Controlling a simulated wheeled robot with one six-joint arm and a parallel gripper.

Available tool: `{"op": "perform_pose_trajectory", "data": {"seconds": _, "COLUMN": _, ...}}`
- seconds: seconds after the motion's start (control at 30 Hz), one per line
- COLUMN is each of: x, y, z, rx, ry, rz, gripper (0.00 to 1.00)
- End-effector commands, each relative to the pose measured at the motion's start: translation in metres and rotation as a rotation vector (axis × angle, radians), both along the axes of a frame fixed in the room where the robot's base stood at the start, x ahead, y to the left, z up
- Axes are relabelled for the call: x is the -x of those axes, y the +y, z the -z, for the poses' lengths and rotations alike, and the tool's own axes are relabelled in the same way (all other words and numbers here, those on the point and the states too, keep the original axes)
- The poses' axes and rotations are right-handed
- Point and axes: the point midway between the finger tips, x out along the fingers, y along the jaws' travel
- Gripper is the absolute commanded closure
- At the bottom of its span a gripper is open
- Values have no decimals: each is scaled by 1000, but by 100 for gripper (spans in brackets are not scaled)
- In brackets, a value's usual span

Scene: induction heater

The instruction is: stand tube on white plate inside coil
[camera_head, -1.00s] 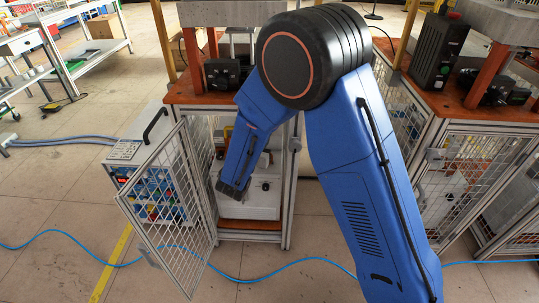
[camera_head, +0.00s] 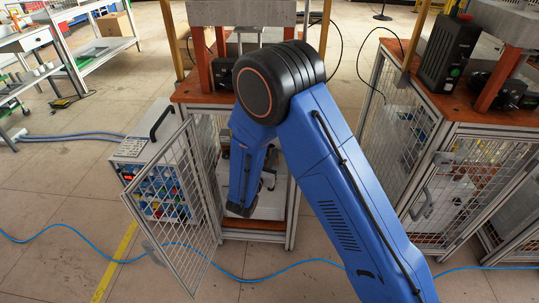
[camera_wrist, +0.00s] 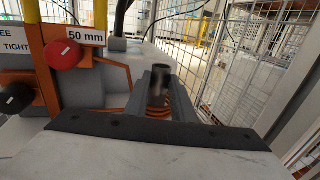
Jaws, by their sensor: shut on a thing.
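In the wrist view, my gripper (camera_wrist: 166,94) is shut on the tube (camera_wrist: 157,82), a dark grey cylinder that looks upright. Orange coil turns (camera_wrist: 157,111) show just below and around the tube's lower part. The tube's bottom end is hidden, so I cannot tell whether it touches anything. I cannot make out the white plate there. In the head view, my forearm reaches down into the open cage and my gripper's fingers, tube and coil are hidden. A white surface (camera_head: 270,206) shows low in the cage.
The mesh door (camera_head: 178,205) stands open at the left. In the wrist view, a red knob (camera_wrist: 65,54) and a 50 mm label (camera_wrist: 86,37) sit on an orange and grey fixture at the left. Wire mesh (camera_wrist: 250,75) closes in the right side.

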Motion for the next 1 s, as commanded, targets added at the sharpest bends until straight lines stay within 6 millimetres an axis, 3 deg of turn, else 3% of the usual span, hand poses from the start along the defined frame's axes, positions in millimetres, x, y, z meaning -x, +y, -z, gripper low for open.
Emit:
{"op": "perform_pose_trajectory", "data": {"seconds": 0.5, "x": 0, "y": 0, "z": 6, "rx": -1, "ry": -1, "rz": 0, "gripper": 100}}
{"op": "perform_pose_trajectory", "data": {"seconds": 0.53, "x": 0, "y": 0, "z": 7, "rx": -1, "ry": 0, "rz": 0, "gripper": 75}}
{"op": "perform_pose_trajectory", "data": {"seconds": 0.6, "x": 0, "y": 0, "z": 7, "rx": -1, "ry": -1, "rz": 0, "gripper": 59}}
{"op": "perform_pose_trajectory", "data": {"seconds": 1.0, "x": 3, "y": 2, "z": -2, "rx": -2, "ry": -2, "rz": -2, "gripper": 59}}
